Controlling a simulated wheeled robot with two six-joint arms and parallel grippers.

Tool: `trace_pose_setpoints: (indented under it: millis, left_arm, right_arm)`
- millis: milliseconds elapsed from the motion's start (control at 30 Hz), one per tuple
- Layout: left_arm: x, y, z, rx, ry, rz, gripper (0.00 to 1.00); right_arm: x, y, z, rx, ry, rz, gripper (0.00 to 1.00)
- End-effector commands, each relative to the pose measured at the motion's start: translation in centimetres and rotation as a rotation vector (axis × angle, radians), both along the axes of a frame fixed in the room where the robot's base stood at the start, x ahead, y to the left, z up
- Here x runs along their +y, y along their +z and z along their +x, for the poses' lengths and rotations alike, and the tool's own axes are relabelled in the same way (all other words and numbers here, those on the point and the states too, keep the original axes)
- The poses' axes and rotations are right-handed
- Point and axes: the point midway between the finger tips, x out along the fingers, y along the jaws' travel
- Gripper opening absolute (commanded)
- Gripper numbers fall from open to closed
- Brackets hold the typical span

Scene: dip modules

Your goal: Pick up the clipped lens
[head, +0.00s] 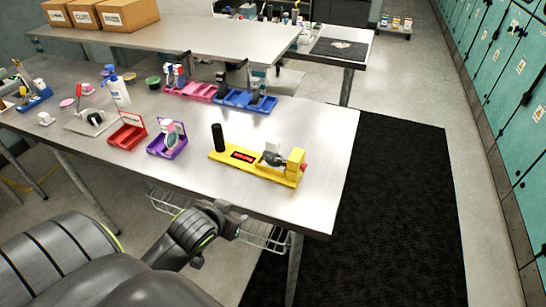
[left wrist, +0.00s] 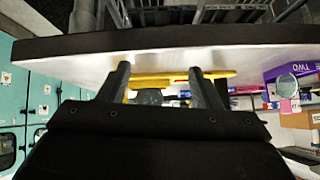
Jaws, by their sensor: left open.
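A clear round lens (head: 272,155) sits on the yellow fixture (head: 232,157), beside its yellow block, near the table's front right. The fixture has a black post and a red-lettered label. The left wrist view looks upside down and shows the fixture's yellow edge (left wrist: 165,79) beyond the fingers; the lens cannot be clearly told there. My left gripper (head: 236,228) is in front of the table's front edge, apart from the fixture. In the left wrist view its two fingers (left wrist: 159,78) are spread with nothing held between them. My right gripper is not in view.
A purple tray (head: 164,152) holding another round item and a red tray (head: 128,136) stand left of the fixture. A white bottle (head: 119,92) and pink and blue bins (head: 245,102) stand behind. The tabletop (head: 325,150) right of the fixture is clear.

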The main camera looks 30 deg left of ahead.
Motion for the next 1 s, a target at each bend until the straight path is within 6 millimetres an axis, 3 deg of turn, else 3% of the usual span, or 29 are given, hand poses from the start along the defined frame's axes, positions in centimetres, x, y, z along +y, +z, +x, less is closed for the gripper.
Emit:
trace_pose_setpoints:
  millis: [33,133,233,333,467,1000]
  left_arm:
    - [0.5,2.8,2.4,-0.093,-0.012,0.007,0.58]
    - [1.0,7.0,5.9,-0.248,-0.026,-0.013,0.58]
    - [1.2,10.0,8.0,-0.352,-0.040,-0.035,0.58]
    - [1.2,11.6,9.1,-0.404,-0.050,-0.051,0.58]
    - [1.3,11.9,10.2,-0.423,-0.050,-0.060,0.58]
    - [2.3,8.6,17.9,-0.420,-0.050,-0.059,0.58]
  right_arm:
    - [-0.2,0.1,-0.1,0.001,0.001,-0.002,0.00]
    - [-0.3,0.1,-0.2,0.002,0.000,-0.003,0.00]
    - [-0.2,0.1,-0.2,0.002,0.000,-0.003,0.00]
    - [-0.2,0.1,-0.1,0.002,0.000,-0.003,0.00]
    - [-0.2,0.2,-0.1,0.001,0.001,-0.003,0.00]
    - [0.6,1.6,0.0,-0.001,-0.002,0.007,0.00]
